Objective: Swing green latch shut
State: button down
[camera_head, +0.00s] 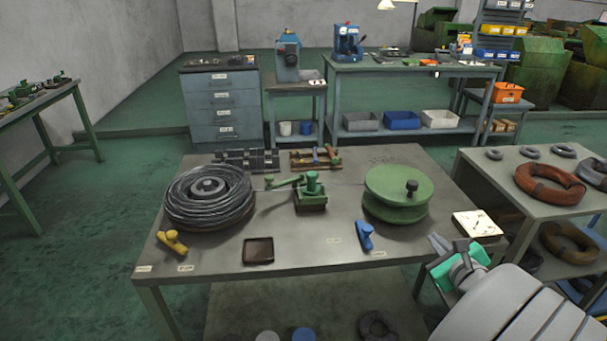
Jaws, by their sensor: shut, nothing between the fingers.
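A green device (311,200) stands mid-table between a wire coil and a green spool. It has a block base, a short upright post and a green lever arm (285,183) reaching out to the left. I take this arm to be the green latch; it looks swung out to the side, though its fine detail is too small to tell.
The grey table (310,245) holds the wire coil (208,197), the green spool (396,195), a yellow clamp (172,241), a blue clamp (364,235) and a dark tray (258,251). A side table (500,170) with rings stands right. The front middle tabletop is clear.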

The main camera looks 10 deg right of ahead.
jog(key=w+a+f+n+g+y+b, duration=0.1)
jog(key=a+f+n+g+y+b, duration=0.15)
jog(key=a+f+n, duration=0.5)
jog(key=a+f+n+g+y+b, duration=0.15)
jog(key=a+f+n+g, duration=0.25)
jog(key=a+n, duration=0.6)
jog(key=s+a+f+n+g+b, duration=0.3)
jog(key=s+a+n+g, duration=0.2)
jog(key=s+a+n, duration=0.5)
jog(key=a+n, duration=0.1)
jog(key=n, duration=0.3)
jog(key=shift+s+a+f+h, duration=0.15)
jog(key=shift+a+f+h, duration=0.05)
jog(key=shift+f+h, duration=0.15)
